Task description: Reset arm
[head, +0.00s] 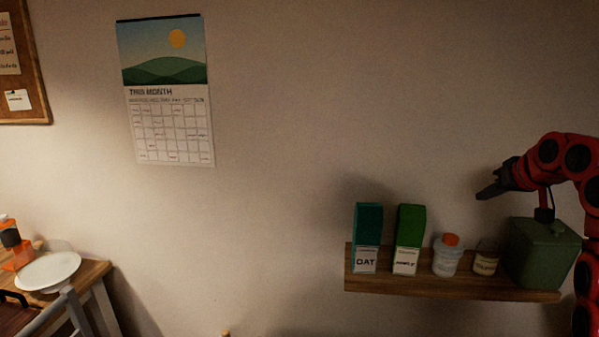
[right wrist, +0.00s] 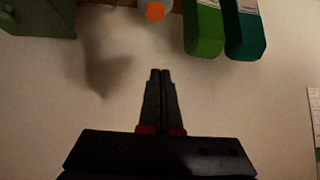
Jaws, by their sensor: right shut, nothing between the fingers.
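My right gripper (head: 487,191) is raised above the right part of the wall shelf, on the end of my red arm. It points left in the head view. In the right wrist view, its two dark fingers (right wrist: 160,72) are together with nothing between them. It touches none of the things on the shelf. My left gripper is not in the head view.
A wooden shelf (head: 445,286) holds a teal OAT carton (head: 367,232), a green carton (head: 409,238), an orange-capped jar (head: 447,258), a small labelled jar (head: 486,260) and a green box (head: 541,255). A white plate (head: 47,270) rests on a table at left.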

